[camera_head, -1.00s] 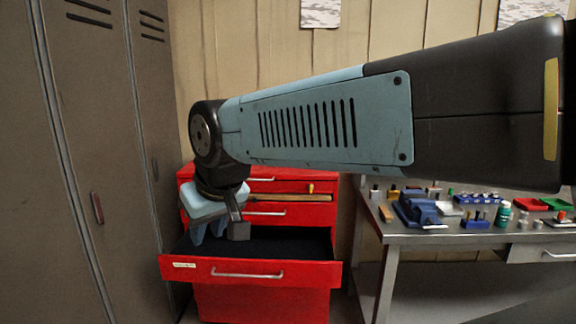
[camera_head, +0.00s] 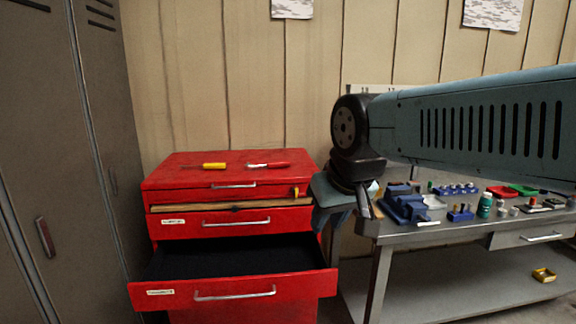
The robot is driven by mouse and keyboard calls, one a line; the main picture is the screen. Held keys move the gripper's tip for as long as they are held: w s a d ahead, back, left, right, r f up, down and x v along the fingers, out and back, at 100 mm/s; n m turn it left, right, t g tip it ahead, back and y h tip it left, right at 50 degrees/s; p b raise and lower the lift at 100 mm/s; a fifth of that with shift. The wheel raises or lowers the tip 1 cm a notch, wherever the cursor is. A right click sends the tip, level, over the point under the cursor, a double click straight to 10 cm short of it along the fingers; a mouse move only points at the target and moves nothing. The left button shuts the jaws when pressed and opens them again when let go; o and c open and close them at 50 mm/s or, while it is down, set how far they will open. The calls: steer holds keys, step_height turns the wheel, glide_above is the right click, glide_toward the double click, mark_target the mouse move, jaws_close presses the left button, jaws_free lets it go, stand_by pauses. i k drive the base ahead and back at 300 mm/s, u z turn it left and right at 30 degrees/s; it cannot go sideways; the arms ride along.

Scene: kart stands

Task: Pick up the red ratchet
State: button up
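A red-handled tool with a shiny metal end, which looks like the red ratchet (camera_head: 268,165), lies on the top of the red tool cabinet (camera_head: 165,177), right of its middle. My gripper (camera_head: 333,224) hangs pointing down just right of the cabinet, between it and the workbench. It is to the right of the red-handled tool and lower in the picture, apart from it. The fingers are small and partly hidden by the gripper body, so their opening does not show clearly. I see nothing held in it.
A yellow-handled tool (camera_head: 214,165) lies left of the red one. The cabinet's lower drawer (camera_head: 170,293) stands pulled out. Right is a metal workbench (camera_head: 440,231) with a blue vise (camera_head: 407,207) and several small items. Grey lockers (camera_head: 100,150) stand at left.

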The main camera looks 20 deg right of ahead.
mark_target(247, 167)
steer(key=k, duration=0.95)
steer(key=z, duration=0.1)
steer(key=i, duration=2.25)
steer(key=z, duration=0.3)
